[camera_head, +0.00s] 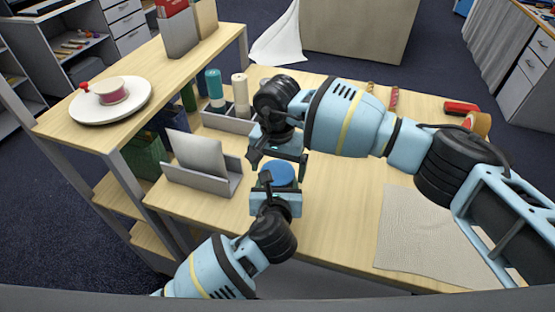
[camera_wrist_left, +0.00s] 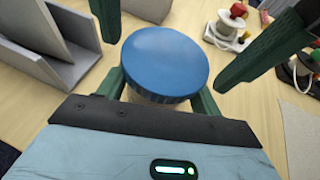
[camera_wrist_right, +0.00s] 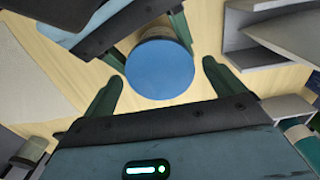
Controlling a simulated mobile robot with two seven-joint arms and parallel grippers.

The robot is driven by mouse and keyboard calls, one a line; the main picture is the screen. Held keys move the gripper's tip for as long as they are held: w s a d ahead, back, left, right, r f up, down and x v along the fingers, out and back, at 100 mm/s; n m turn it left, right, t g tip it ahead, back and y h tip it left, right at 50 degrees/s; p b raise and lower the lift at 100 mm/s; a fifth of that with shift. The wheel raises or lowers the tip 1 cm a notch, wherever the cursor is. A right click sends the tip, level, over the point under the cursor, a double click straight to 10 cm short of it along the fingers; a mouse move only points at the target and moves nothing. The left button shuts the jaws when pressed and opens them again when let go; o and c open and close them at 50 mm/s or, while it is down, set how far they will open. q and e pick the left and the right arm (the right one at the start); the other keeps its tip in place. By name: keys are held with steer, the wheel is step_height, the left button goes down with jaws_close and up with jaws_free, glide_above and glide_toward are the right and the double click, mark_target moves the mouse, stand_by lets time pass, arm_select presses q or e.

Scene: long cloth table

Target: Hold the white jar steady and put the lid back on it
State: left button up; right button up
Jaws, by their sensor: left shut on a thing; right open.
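The blue lid (camera_head: 278,172) sits on top of the white jar and looks level; I cannot tell whether it is fully seated. It also shows in the left wrist view (camera_wrist_left: 165,62) and the right wrist view (camera_wrist_right: 159,68). Only a pale strip of the white jar (camera_wrist_left: 150,98) shows under the lid. My left gripper (camera_wrist_left: 162,98) is shut on the jar, a finger on each side, below the lid. My right gripper (camera_wrist_right: 162,82) is open and empty above the lid, its fingers spread wider than the lid and apart from it.
A grey holder (camera_head: 206,180) with a pale panel stands left of the jar. A grey tray (camera_head: 228,122) with bottles is behind it. A pale cloth (camera_head: 420,235) lies at the right. A raised shelf (camera_head: 80,140) with a white plate (camera_head: 135,100) stands at the left.

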steer(key=c, duration=1)
steer(key=o, duration=1.1)
steer(key=shift+r, duration=2.25)
steer(key=shift+o, duration=0.2)
steer(key=shift+r, duration=0.1)
step_height(320, 180, up, 12)
